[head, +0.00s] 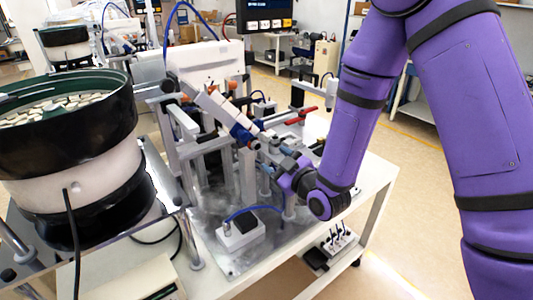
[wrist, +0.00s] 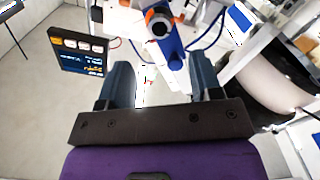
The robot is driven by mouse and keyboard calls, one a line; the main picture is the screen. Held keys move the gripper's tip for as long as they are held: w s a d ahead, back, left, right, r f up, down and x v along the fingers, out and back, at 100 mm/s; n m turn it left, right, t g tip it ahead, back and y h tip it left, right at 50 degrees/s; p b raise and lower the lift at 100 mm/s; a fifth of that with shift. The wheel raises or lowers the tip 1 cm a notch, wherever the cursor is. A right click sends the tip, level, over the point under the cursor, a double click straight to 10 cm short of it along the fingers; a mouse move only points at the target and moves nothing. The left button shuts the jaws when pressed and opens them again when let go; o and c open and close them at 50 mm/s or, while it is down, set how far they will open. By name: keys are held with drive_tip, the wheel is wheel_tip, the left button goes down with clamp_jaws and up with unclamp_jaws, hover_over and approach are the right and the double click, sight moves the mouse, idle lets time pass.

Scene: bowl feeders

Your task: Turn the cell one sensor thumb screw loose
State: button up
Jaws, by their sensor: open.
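My gripper (wrist: 160,72) is open and empty in the wrist view, with its two grey-blue fingers wide apart. A round dark knob-like part with an orange edge (wrist: 159,24) shows beyond the fingertips, near the top middle. It looks like the thumb screw, but I cannot be sure. It sits by a blue bracket (wrist: 173,55) on a white mount. The fingers do not appear to touch it. In the head view my gripper (head: 268,150) is at the tilted white bar (head: 213,103) with its blue clamp (head: 241,133). The screw cannot be made out there.
A green-black bowl feeder (head: 68,130) full of small parts stands at the left. A screen (head: 264,15) hangs behind; a screen also shows at the wrist view's left (wrist: 78,52). A white box with a blue cable (head: 240,231) sits on the front baseplate.

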drive_tip(key=shift+v, duration=1.4)
drive_tip(key=shift+w, duration=0.1)
drive_tip(key=s+d+r+m+g+h, duration=0.2)
drive_tip(key=d+r+m+h, duration=0.15)
drive_tip(key=d+r, duration=0.4)
drive_tip(key=s+d+r+m+g+h, duration=0.25)
drive_tip(key=d+r+h, duration=0.25)
drive_tip(key=d+r, duration=0.25)
drive_tip(key=s+d+r+m+g, duration=0.2)
drive_tip(key=s+d+r+m, duration=0.1)
drive_tip(key=s, duration=0.7)
drive_tip(key=s+d+r+m+g+h, duration=0.1)
drive_tip(key=s+d+r+m+g, duration=0.2)
drive_tip(key=s, duration=0.8)
drive_tip(key=shift+d+r, duration=0.85)
drive_tip(key=shift+d, duration=0.1)
